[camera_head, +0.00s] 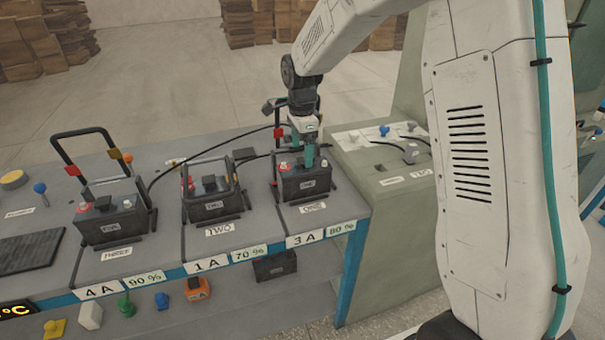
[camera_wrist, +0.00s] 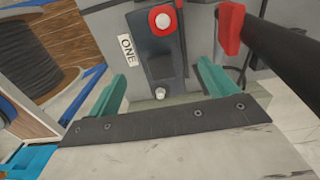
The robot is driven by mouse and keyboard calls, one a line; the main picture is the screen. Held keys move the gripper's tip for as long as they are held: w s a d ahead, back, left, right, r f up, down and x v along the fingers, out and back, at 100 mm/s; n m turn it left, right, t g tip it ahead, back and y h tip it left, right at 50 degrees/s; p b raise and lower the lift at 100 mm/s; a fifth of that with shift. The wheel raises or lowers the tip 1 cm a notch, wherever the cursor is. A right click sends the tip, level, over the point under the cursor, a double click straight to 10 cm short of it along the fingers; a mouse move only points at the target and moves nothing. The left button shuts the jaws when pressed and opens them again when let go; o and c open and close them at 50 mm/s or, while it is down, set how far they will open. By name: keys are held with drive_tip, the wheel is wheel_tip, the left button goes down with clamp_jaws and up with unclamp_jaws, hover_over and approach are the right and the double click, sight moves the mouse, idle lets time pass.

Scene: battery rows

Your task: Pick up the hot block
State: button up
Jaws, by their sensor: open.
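Three dark battery blocks stand in a row on the grey bench: block THREE (camera_head: 112,223) at the left, block TWO (camera_head: 213,203) in the middle, block ONE (camera_head: 304,182) at the right. Nothing visible marks which one is hot. My gripper (camera_head: 308,160) is over block ONE, pointing down. In the wrist view its teal fingers (camera_wrist: 163,92) are apart, one on each side of block ONE's top (camera_wrist: 162,50), with its red knob and a small pale terminal. Nothing is clearly gripped; contact cannot be told.
Upright handle frames rise at the blocks; THREE's handle (camera_head: 84,133) stands tallest. Black cables (camera_head: 200,150) run behind the blocks. A green-grey cabinet (camera_head: 385,200) stands right of the bench. A dark plate (camera_head: 28,252) lies at the left. Small items fill the lower shelf.

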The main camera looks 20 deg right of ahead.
sight(304, 168)
drive_tip(key=f, duration=0.7)
drive_tip(key=shift+d+f, duration=0.4)
drive_tip(key=c, duration=1.7)
drive_tip(key=shift+w+r, duration=0.15)
clamp_jaws()
